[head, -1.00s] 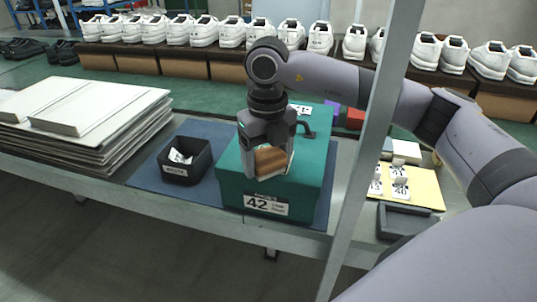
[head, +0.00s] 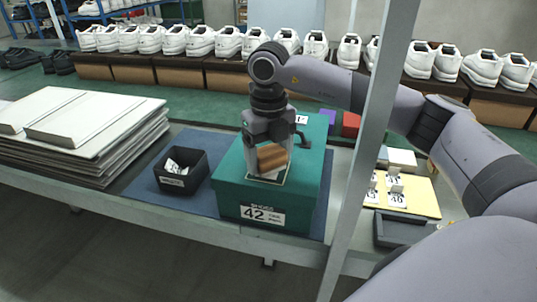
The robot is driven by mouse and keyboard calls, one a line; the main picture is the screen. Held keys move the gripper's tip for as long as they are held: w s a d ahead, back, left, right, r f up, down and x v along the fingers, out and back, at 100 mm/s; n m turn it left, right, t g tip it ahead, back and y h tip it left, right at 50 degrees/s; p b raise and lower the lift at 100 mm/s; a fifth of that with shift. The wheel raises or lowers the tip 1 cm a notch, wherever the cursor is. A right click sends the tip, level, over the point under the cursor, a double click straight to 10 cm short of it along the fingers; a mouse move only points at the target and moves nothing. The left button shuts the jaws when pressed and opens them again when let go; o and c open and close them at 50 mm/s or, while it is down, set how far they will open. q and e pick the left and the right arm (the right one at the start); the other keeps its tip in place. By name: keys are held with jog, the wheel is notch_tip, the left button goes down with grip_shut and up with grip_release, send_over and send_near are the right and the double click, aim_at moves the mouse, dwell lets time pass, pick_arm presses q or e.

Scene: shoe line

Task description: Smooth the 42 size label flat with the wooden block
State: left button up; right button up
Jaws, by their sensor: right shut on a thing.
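My right gripper (head: 269,160) points down over the green shoe box (head: 232,188) in the head view and is shut on the brown wooden block (head: 272,157). The block is at the top of the box, close to the lid; I cannot tell if it touches. A pale-edged patch shows on the lid just under the block. The 42 size label (head: 262,215) is on the box's front face, below the gripper, and looks flat at this size. My left gripper is not in view.
A black bin (head: 181,170) with white pieces stands left of the box on a blue mat (head: 140,186). Stacked white cardboard (head: 85,125) lies further left. A grey post (head: 365,150) rises right of the box. A yellow sheet (head: 420,197) with number tags lies beyond it.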

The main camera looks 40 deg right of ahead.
jog(key=shift+r+p, duration=1.9)
jog(key=shift+r, duration=0.95)
jog(key=shift+r+p, duration=1.25)
jog(key=shift+r, duration=0.3)
